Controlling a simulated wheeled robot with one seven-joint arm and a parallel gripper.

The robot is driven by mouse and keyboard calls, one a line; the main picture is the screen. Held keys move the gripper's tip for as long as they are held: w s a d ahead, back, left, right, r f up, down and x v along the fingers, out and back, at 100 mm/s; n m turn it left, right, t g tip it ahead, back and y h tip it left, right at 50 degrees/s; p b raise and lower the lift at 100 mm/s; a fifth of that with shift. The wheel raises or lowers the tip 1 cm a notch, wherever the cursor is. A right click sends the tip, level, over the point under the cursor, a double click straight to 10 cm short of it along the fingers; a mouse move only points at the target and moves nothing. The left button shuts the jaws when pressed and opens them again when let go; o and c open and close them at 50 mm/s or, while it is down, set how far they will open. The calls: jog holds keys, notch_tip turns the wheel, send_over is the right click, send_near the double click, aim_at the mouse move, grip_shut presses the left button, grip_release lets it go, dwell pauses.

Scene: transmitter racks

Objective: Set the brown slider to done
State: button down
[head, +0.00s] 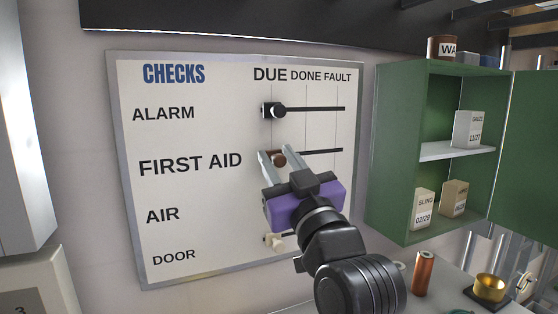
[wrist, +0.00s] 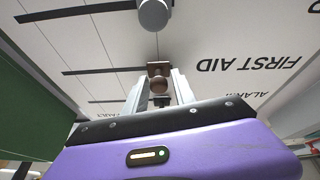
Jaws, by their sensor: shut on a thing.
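The brown slider (head: 279,159) is in the FIRST AID row of the white CHECKS board (head: 200,215), at the DUE line. Its dark track runs right past the DONE and FAULT lines. My gripper (head: 282,156) is at the slider with one finger on each side of its round knob, shut on it. In the wrist view, the brown slider (wrist: 159,84) shows between the two pale fingers of my gripper (wrist: 157,92). My gripper hides the AIR row's track in the head view.
A black slider (head: 274,110) sits at DUE in the ALARM row above. A cream slider (head: 274,240) is in the DOOR row. A grey knob (wrist: 155,14) is close by in the wrist view. An open green cabinet (head: 400,150) stands right of the board.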

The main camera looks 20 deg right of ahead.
aim_at(305, 145)
dwell(0.9)
jog(key=d, duration=0.7)
jog(key=c, duration=1.3)
grip_release()
jog(key=shift+o, duration=0.2)
